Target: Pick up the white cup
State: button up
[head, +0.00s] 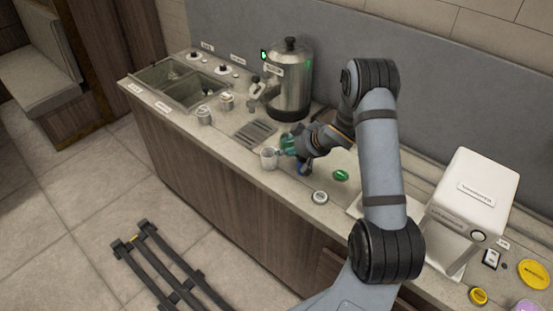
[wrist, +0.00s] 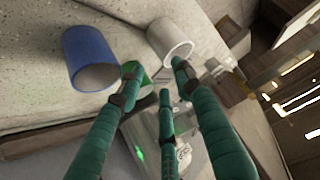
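The white cup (head: 269,158) stands on the counter near its front edge. In the wrist view the white cup (wrist: 170,40) lies just beyond the fingertips, nearer the right finger. My gripper (head: 287,146) is right beside the cup, on its right in the head view. In the wrist view my gripper (wrist: 158,75) has its green fingers spread, with nothing between them. Whether a fingertip touches the cup I cannot tell. A blue cup (wrist: 90,58) lies left of the fingers in the wrist view; in the head view the blue cup (head: 303,168) is partly hidden under my gripper.
A steel urn (head: 291,85) stands behind a drain grate (head: 255,132). A green lid (head: 341,175), a round white-rimmed item (head: 320,197) and a white dispenser (head: 470,205) are to the right.

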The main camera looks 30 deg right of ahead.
aim_at(269, 159)
jog(key=shift+w+a+f, duration=0.3)
jog(key=shift+w+f, duration=0.2)
jog(key=p+x, duration=0.1)
jog(key=x, duration=0.4)
jog(key=shift+w, duration=0.1)
jog(key=shift+c, duration=0.7)
grip_shut()
